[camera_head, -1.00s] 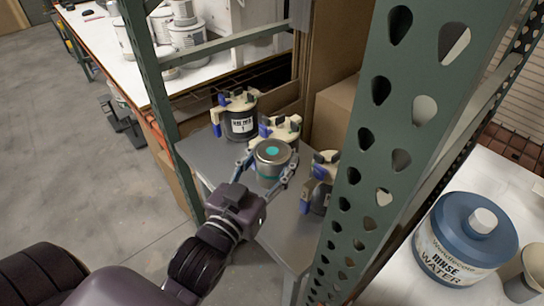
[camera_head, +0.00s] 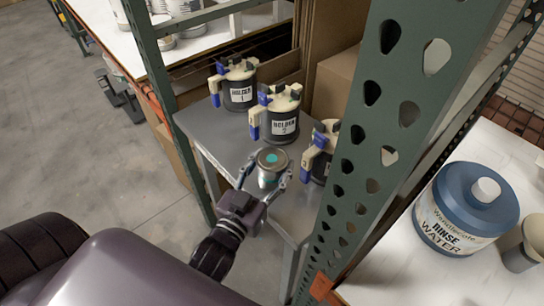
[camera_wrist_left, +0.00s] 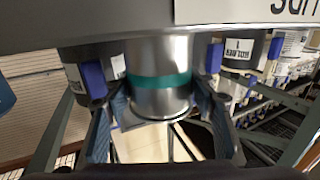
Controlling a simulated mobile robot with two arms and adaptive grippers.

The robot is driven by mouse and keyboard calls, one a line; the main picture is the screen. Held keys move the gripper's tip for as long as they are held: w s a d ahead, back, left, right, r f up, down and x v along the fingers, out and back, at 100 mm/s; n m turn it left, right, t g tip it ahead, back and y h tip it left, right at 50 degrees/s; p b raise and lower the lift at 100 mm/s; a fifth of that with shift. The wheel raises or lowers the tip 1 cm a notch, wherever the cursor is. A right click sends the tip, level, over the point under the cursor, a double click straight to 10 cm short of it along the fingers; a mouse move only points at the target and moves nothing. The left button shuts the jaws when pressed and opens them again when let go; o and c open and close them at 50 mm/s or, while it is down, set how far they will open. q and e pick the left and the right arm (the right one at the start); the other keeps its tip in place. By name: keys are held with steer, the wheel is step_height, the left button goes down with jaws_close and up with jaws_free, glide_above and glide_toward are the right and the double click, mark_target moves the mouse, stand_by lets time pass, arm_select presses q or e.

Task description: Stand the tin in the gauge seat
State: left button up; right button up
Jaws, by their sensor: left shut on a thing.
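The tin is roughly upright, at the near side of the grey table, in front of the black can labelled HOLDER 2 (camera_head: 283,124). I cannot make out a gauge seat in either view. My right gripper is not in view.
A HOLDER 1 can (camera_head: 239,92) and a third can (camera_head: 319,170), partly hidden by the green perforated post (camera_head: 375,150), stand on the grey table (camera_head: 213,135). A blue-lidded rinse water tub (camera_head: 455,225) stands on the white bench at right.

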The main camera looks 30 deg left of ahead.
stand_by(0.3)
arm_select(q)
steer(key=o, duration=1.3)
steer(key=shift+f, duration=0.1)
steer(key=shift+o, duration=0.2)
